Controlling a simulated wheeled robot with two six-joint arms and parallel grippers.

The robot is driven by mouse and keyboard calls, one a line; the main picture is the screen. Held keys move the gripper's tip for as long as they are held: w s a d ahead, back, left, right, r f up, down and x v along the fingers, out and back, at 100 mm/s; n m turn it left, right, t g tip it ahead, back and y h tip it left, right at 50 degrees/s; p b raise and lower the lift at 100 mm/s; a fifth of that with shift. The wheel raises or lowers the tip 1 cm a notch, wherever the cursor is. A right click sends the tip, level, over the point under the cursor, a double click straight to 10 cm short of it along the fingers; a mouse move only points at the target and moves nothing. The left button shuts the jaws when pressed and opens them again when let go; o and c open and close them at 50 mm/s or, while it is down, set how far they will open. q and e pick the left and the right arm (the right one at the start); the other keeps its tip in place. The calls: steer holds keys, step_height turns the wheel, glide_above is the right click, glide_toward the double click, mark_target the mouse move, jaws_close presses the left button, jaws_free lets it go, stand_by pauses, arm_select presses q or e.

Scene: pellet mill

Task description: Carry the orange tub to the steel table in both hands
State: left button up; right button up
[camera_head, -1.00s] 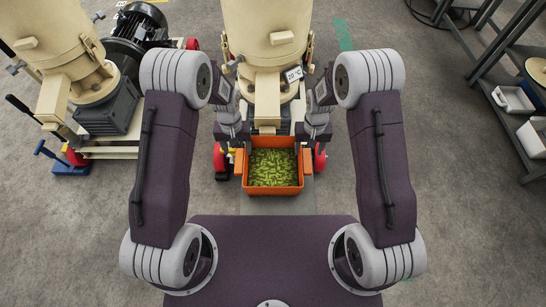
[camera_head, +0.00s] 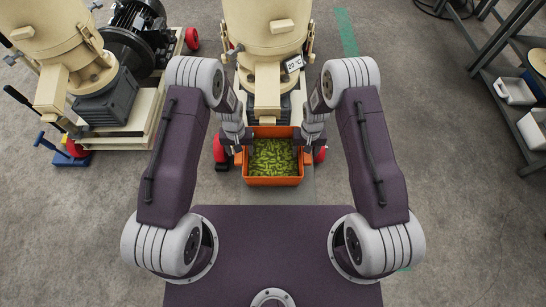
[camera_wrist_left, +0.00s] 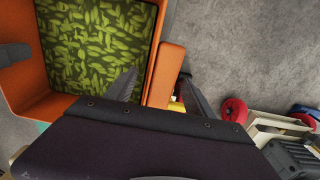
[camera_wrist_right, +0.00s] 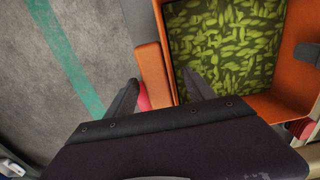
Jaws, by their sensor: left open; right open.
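The orange tub (camera_head: 272,181), full of green pellets (camera_head: 272,156), stands at the foot of the middle cream machine. My left gripper (camera_head: 244,147) is at its left side, open. In the left wrist view its fingers (camera_wrist_left: 160,92) straddle the tub's orange side handle (camera_wrist_left: 168,72), one finger inside the tub and one outside. My right gripper (camera_head: 301,145) is at the right side, open. In the right wrist view its fingers (camera_wrist_right: 160,92) straddle the other handle (camera_wrist_right: 152,72) the same way. I cannot make out a steel table for certain.
The cream machine (camera_head: 268,30) rises right behind the tub, with red wheels (camera_head: 219,148) beside it. Another machine with a motor (camera_head: 137,35) and a blue pallet-jack-like item (camera_head: 68,157) stand left. A dark metal rack (camera_head: 490,65) holds white bins (camera_head: 515,90) at right. Floor between is clear.

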arm_select(q)
jaws_close()
arm_select(e)
jaws_close()
